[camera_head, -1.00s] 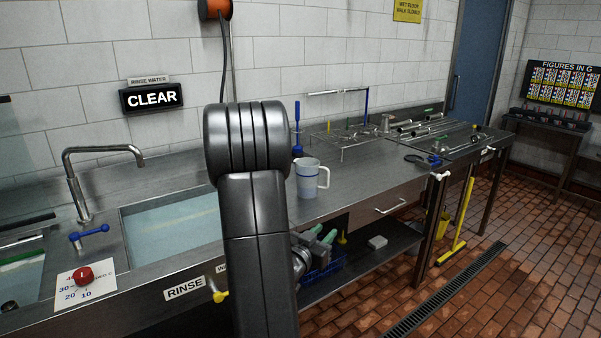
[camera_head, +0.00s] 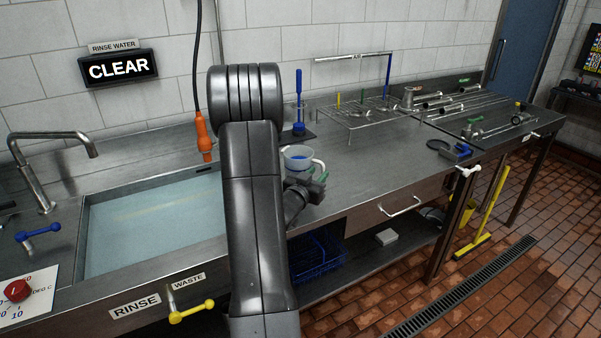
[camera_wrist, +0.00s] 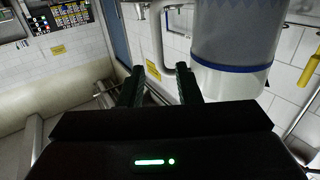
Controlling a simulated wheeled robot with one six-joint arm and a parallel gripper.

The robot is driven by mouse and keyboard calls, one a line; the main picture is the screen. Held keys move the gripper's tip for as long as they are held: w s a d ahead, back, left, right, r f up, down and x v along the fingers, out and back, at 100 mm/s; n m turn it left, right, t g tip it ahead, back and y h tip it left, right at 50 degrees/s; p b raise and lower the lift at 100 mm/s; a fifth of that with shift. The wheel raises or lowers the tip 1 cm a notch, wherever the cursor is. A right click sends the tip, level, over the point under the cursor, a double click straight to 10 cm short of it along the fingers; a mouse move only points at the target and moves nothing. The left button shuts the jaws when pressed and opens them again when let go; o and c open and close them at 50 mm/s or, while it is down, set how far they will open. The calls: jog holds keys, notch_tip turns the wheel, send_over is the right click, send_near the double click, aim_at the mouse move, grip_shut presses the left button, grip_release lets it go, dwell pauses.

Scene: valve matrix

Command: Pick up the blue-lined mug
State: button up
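The mug (camera_head: 299,153) is pale and translucent with a blue line. It stands upright on the steel counter, its handle on the right and its lower part hidden behind my gripper in the head view. My gripper (camera_head: 318,188) is in front of it, low and slightly right. In the wrist view, the mug (camera_wrist: 235,40) is large at upper right, with a blue ring near its base. My gripper (camera_wrist: 158,85) has its two dark fingers apart. The pale handle (camera_wrist: 160,35) appears beyond the gap between them; I cannot tell whether it is inside the gap.
The steel counter (camera_head: 370,170) is clear to the right of the mug. A blue upright tool (camera_head: 299,105) stands behind it. A wire rack (camera_head: 365,112) is further right. A water-filled sink (camera_head: 150,220) is on the left, and an orange hanging handle (camera_head: 204,137) is nearby.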

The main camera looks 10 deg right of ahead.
aim_at(323, 168)
jog(key=shift+p+x, duration=0.7)
jog(key=shift+x, duration=1.7)
jog(key=shift+f, duration=0.15)
grip_shut()
